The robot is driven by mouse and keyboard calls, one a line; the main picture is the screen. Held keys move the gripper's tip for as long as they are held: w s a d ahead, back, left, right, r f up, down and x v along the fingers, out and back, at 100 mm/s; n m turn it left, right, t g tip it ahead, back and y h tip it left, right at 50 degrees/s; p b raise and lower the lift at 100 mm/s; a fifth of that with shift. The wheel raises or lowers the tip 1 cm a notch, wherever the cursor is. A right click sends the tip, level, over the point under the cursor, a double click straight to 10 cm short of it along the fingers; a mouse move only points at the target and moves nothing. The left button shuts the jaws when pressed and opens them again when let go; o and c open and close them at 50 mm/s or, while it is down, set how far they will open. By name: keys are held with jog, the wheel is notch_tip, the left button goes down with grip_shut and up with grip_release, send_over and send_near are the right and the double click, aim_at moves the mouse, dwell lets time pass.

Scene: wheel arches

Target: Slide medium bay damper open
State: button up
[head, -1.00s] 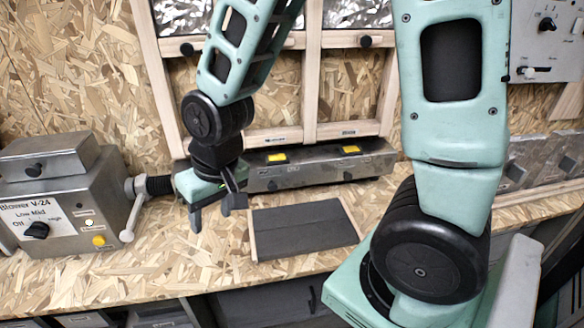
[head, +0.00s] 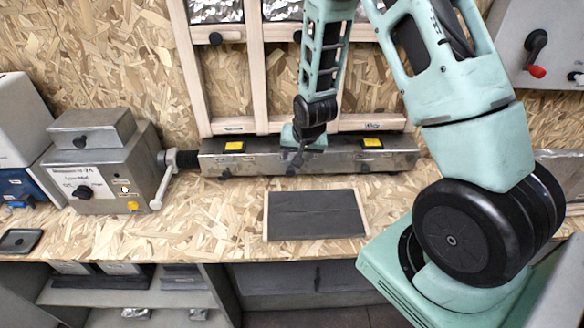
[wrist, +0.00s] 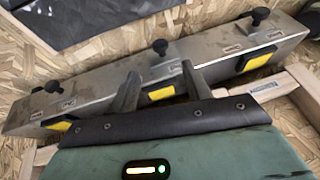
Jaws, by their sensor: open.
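A long metal duct box (head: 255,160) runs along the back of the bench. It carries three black knobs, which show best in the wrist view: one at the left (wrist: 53,86), a middle knob (wrist: 160,46) and one at the right (wrist: 261,16). Small labels beside them are too small to read, so I cannot tell which is the medium bay damper. My gripper (wrist: 158,82) is open and empty over the box, its fingers pointing towards the middle knob, apart from it. In the head view my gripper (head: 293,160) hides the box's middle.
A grey blower unit (head: 105,175) with a lever (head: 162,188) joins the box's left end. A dark panel (head: 317,214) lies on the bench in front of the box. A wooden frame (head: 254,70) rises behind. The bench between blower and panel is clear.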

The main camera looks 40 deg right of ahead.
aim_at(291, 170)
jog(key=p+x, duration=0.2)
jog(key=x, duration=0.8)
